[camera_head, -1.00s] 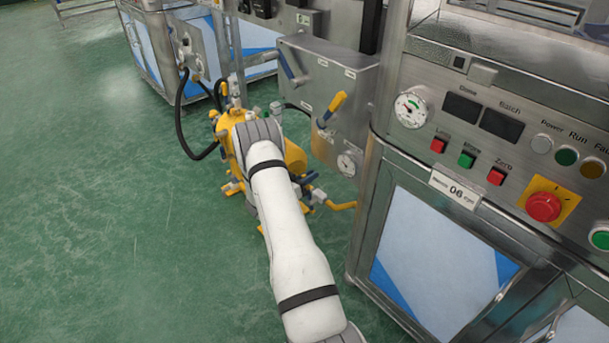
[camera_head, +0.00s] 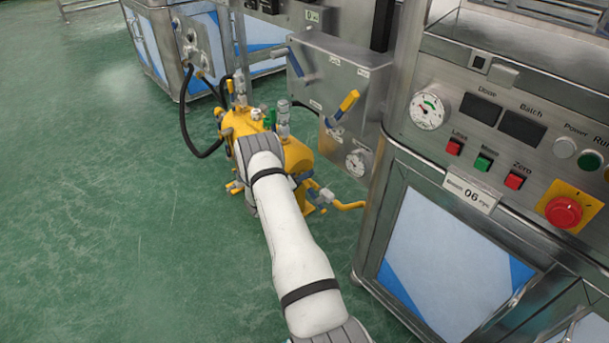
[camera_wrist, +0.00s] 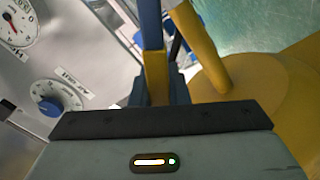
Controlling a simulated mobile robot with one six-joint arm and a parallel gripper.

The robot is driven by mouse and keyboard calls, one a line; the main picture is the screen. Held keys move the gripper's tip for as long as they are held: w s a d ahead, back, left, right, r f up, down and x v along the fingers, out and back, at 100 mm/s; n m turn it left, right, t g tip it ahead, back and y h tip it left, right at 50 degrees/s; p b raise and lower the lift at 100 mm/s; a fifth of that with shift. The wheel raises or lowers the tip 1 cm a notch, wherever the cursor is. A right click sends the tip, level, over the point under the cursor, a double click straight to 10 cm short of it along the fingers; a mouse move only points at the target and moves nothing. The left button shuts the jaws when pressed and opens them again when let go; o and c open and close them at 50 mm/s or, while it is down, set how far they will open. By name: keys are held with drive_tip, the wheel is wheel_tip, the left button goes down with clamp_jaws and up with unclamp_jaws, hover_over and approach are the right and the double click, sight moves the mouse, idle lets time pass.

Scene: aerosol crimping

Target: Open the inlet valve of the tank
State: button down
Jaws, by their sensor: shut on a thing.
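The yellow tank (camera_head: 298,157) stands on the floor beside the steel cabinets, with several fittings on its top. In the wrist view its rounded yellow body (camera_wrist: 285,85) fills the right side. A lever handle (camera_wrist: 152,35), blue above and yellow lower down, stands in front of my gripper (camera_wrist: 163,88). The gripper's dark fingers are shut on this lever. Whether it is the inlet valve's lever cannot be told for sure. In the head view my arm hides the gripper and the lever.
A yellow pipe (camera_wrist: 203,45) stands close to the right of the fingers. A steel panel with a blue knob (camera_wrist: 50,106) and a gauge (camera_wrist: 18,22) is at left. Open green floor (camera_head: 110,230) lies left.

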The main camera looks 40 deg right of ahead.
drive_tip(key=shift+s+d+f, duration=0.15)
drive_tip(key=shift+d, duration=0.1)
drive_tip(key=c, duration=1.4)
unclamp_jaws()
drive_tip(key=shift+a, duration=0.1)
drive_tip(key=shift+a, duration=0.15)
drive_tip(key=shift+s+a+p, duration=0.15)
drive_tip(key=shift+a+p, duration=1.05)
drive_tip(key=shift+a, duration=2.6)
